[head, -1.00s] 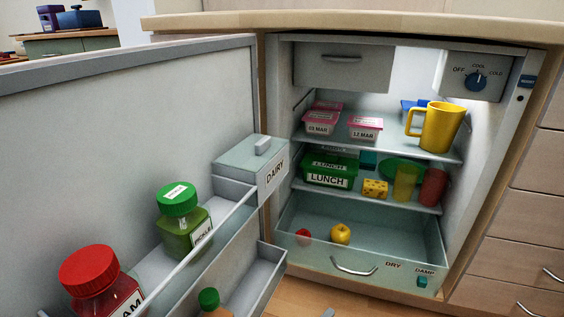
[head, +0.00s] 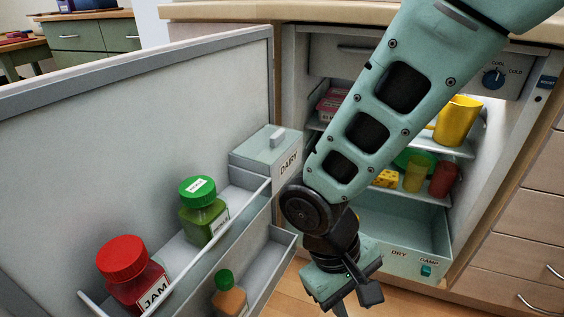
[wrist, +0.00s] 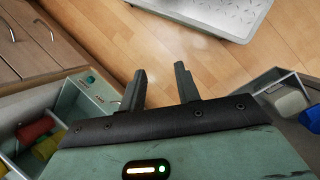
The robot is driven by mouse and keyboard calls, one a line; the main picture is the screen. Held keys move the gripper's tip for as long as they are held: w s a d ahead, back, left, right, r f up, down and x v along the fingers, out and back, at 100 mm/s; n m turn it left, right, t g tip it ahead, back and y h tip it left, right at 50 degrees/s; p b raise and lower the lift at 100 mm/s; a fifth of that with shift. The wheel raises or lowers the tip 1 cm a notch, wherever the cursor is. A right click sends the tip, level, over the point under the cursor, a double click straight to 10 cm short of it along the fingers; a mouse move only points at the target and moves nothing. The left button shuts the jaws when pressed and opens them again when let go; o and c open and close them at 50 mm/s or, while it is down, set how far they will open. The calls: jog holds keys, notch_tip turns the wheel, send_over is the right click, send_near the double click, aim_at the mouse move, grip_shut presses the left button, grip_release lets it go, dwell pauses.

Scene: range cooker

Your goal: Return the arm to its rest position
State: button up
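My arm reaches down from the upper right across the head view, in front of the open fridge. My gripper (head: 350,304) hangs low before the drawer, pointing down. The wrist view shows my gripper (wrist: 161,88) with its two dark fingers apart and nothing between them, above the wooden floor. The fingertips are partly cut off at the bottom of the head view.
The open fridge door (head: 140,140) stands at left, with a jam jar (head: 130,272), a green jar (head: 203,210) and a dairy box (head: 268,150). The fridge drawer (head: 405,230) is close behind my gripper. A yellow jug (head: 458,120) stands on the upper shelf.

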jog(key=s+d+r+t+y+p, duration=0.1)
jog(key=s+r+y+p, duration=0.1)
jog(key=r+p, duration=1.8)
jog(key=s+d+r+n+t+y+p, duration=0.1)
jog(key=d+r+y+p, duration=0.1)
jog(key=r+p, duration=1.7)
notch_tip(320, 180, up, 11)
jog(key=shift+s+r+p, duration=0.1)
jog(key=shift+s+p, duration=0.25)
jog(key=shift+s, duration=0.05)
